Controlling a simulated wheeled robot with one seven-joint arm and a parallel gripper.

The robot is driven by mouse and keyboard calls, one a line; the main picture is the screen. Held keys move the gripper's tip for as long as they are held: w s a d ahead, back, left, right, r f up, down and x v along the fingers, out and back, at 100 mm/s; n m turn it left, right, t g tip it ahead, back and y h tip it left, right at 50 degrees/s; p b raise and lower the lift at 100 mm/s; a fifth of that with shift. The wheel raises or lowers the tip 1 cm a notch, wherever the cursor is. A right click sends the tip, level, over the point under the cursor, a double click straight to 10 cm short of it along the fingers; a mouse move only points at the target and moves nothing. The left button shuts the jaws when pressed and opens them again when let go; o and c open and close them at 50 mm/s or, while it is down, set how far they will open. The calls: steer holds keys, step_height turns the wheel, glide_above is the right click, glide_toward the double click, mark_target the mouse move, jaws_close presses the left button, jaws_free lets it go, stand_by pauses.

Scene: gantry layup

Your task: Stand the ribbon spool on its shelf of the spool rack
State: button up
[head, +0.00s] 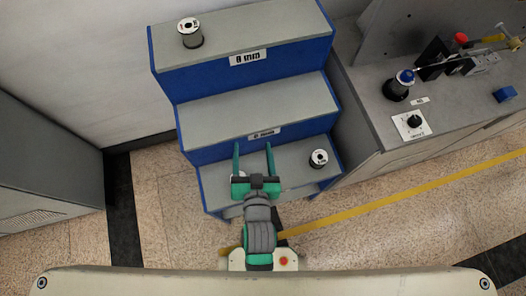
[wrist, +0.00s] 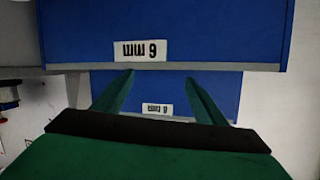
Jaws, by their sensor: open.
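The spool rack (head: 257,107) is a blue stepped unit with grey shelves and white mm labels. One dark spool with a white top (head: 190,33) stands on the top shelf at the left. A similar spool (head: 318,158) stands on the lowest shelf at the right. A dark, blue-topped piece that looks like a spool (head: 398,85) is on the grey bench. I cannot tell which is the ribbon spool. My gripper (head: 253,147) is over the lowest shelf, open. In the wrist view nothing shows between its fingers (wrist: 160,90). My gripper hides part of the shelf.
The grey bench (head: 375,125) at the right also carries a black knob on a white plate (head: 412,124), a blue block (head: 505,93) and a fixture with a red knob (head: 461,39). A grey cabinet (head: 45,160) stands at the left. Floor is open between cabinet and rack.

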steer(key=s+d+h, duration=0.1)
steer(key=s+d, duration=0.2)
steer(key=s, duration=1.4)
steer(key=shift+s+r+n+t, duration=0.3)
steer(key=shift+r, duration=0.05)
steer(key=shift+c, duration=0.5)
